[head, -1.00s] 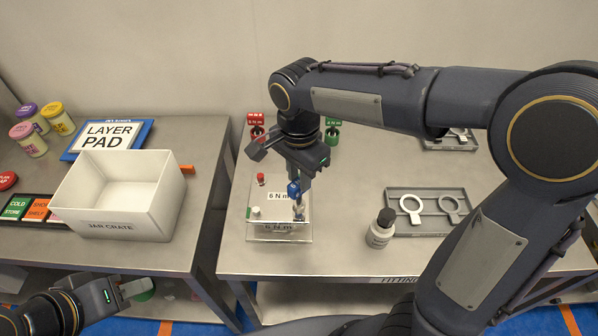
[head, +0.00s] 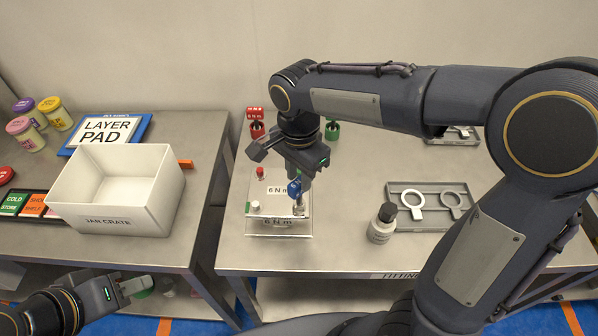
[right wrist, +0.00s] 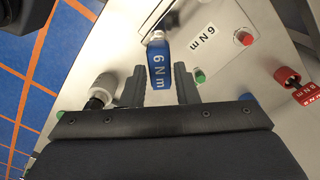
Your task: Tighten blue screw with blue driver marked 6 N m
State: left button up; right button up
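The blue driver (head: 295,188), marked 6 N m, stands roughly upright at the right front part of a pale block (head: 280,235) labelled 6 N m. Its blue handle (right wrist: 160,65) shows in the right wrist view between the fingers of my right gripper (right wrist: 160,88), with a gap on each side. That gripper (head: 305,172) is open around the handle, above the block.
Red (head: 256,122) and green (head: 332,130) drivers stand behind. A bottle (head: 381,225) and grey tray (head: 430,225) are to the right. A white crate (head: 150,220) is on the left bench.

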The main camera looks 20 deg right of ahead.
jog(key=o, duration=0.4)
jog(key=shift+c, duration=0.2)
jog(key=shift+r, duration=0.1)
jog(key=shift+r+p, duration=0.7)
jog(key=shift+p, duration=0.05)
jog(key=shift+f, duration=0.1)
jog(key=shift+m, duration=0.3)
